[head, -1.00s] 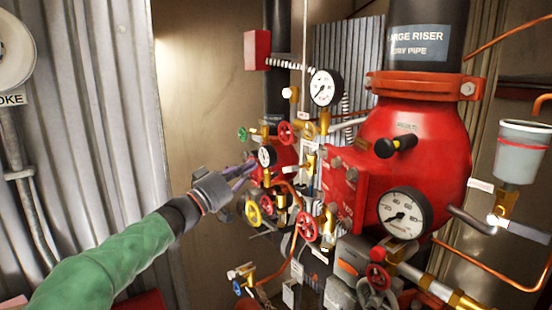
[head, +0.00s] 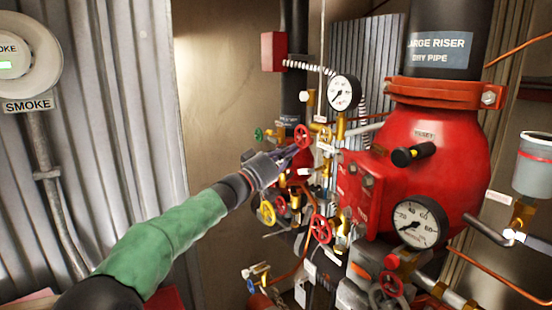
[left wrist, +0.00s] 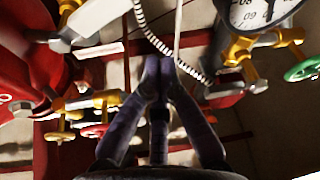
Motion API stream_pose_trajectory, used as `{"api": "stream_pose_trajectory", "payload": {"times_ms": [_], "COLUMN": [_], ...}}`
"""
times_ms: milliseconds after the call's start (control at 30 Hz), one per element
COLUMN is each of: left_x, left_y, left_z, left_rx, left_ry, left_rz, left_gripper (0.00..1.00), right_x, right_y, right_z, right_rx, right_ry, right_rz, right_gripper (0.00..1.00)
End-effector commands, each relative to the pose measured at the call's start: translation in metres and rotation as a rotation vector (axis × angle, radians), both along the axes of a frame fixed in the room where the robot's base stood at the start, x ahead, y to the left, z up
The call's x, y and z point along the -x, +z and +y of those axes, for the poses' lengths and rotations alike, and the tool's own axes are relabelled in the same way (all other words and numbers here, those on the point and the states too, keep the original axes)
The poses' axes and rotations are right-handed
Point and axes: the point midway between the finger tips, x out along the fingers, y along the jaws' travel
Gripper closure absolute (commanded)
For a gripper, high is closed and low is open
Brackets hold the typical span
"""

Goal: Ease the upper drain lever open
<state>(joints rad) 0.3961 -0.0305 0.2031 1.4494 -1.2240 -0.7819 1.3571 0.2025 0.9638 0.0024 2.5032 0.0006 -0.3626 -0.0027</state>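My left gripper (head: 293,152) reaches in from the left in the head view, in front of the cluster of small valves beside the big red valve body (head: 440,165). In the left wrist view its two purple-grey fingers (left wrist: 160,68) meet at the tips, with nothing clear held between them. Brass valves with levers show on both sides there: one with a grey lever (left wrist: 252,72) under a gauge at right, one with a pale lever (left wrist: 85,103) at left. I cannot tell which is the upper drain lever. My right gripper is out of view.
Red handwheels (head: 321,229), a yellow handwheel (head: 267,212) and a green handwheel (left wrist: 303,69) crowd the valves. A white coiled cable (left wrist: 152,32) and thin pipes run close by. A large gauge (head: 419,222) sits at right. Corrugated wall (head: 110,110) stands at left.

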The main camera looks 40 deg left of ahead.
Motion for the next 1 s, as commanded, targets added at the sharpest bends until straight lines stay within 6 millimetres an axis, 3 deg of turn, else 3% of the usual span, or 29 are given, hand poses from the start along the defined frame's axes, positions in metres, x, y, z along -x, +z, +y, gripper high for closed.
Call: {"api": "stream_pose_trajectory", "payload": {"times_ms": [33, 100, 300, 800, 1000], "left_x": [-0.008, -0.003, 0.001, 0.001, -0.011], "left_y": [0.003, -0.013, -0.031, -0.036, -0.036], "left_z": [-0.003, -0.006, -0.013, -0.015, -0.015], "left_rx": [0.000, 0.002, 0.001, 0.001, 0.031], "left_ry": [-0.002, -0.001, 0.001, 0.001, -0.001], "left_rz": [0.001, 0.003, 0.002, 0.001, 0.014], "left_gripper": [1.00, 1.00, 1.00, 1.00, 1.00], "right_x": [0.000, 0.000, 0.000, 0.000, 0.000], "right_y": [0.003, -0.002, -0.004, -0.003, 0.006], "right_z": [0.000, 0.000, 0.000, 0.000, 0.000], "right_rx": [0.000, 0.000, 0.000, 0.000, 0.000], "right_ry": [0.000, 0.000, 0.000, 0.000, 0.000], "right_rz": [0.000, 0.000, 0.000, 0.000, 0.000], "right_gripper": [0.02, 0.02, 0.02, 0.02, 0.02]}}
